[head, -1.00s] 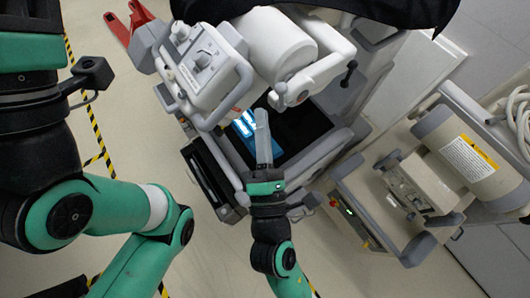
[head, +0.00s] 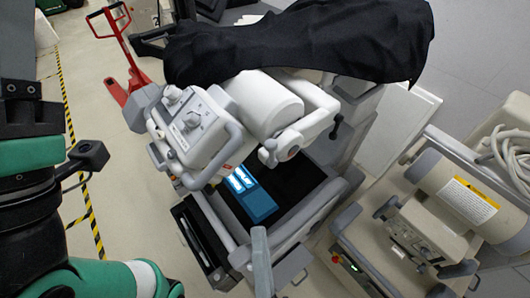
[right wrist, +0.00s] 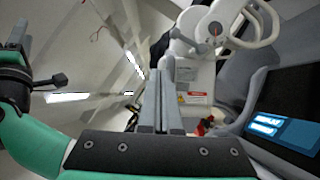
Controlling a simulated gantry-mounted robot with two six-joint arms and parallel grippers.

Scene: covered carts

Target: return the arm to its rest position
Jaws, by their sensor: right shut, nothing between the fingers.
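My right gripper (head: 259,232) shows at the bottom middle of the head view, its grey fingers pressed together and empty. In the right wrist view its two fingers (right wrist: 161,98) lie side by side with nothing between them. In the head view it is at the near side of a grey and white cart, below the cart's blue lit screen (head: 246,193). The screen also shows at the right of the right wrist view (right wrist: 284,131).
A black cloth (head: 300,40) covers the top of the cart (head: 185,128). A second beige cart (head: 455,180) with a warning label stands at the right. A red pallet jack (head: 122,75) stands at the back left. Floor with striped tape (head: 84,175) is open at left.

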